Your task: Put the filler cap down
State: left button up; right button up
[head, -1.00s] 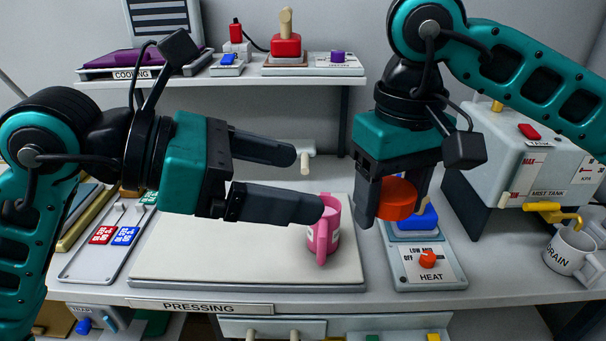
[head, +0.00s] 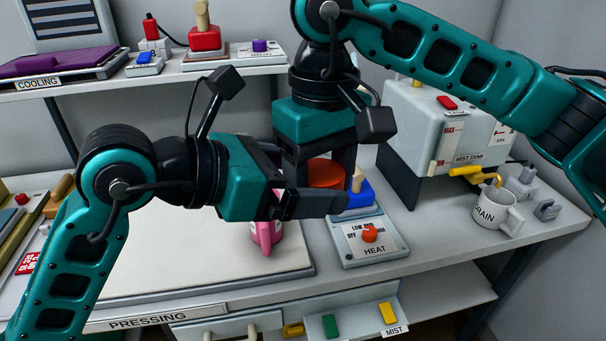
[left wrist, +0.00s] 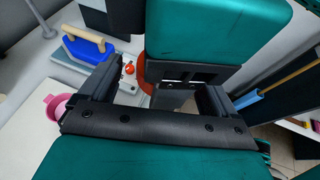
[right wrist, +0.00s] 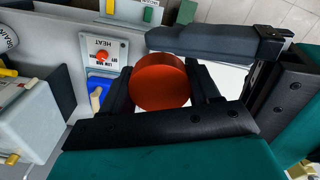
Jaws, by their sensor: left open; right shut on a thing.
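The filler cap is the orange-red round disc (head: 325,173), held between the fingers of my right gripper (head: 321,184). It also shows in the right wrist view (right wrist: 160,82), where the fingers press on its sides. It hangs above the bench, apart from the surface. My left gripper (head: 318,200) is open and empty, its fingers reaching right, close in front of the right gripper and partly hiding it. In the left wrist view (left wrist: 150,95) its fingers stand wide apart, and only a sliver of the cap (left wrist: 141,68) shows.
A pink mug (head: 268,232) stands on the pale pressing board (head: 180,255), partly behind my left gripper. The HEAT panel (head: 355,242) and a blue wooden-handled iron (head: 358,197) are close to the cap. The mist tank (head: 430,130) and DRAIN mug (head: 490,212) stand right.

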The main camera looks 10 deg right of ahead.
pick_arm(q)
jog(key=shift+c, duration=0.3)
jog(key=c, duration=1.1)
pick_arm(e)
jog(key=o, duration=1.2)
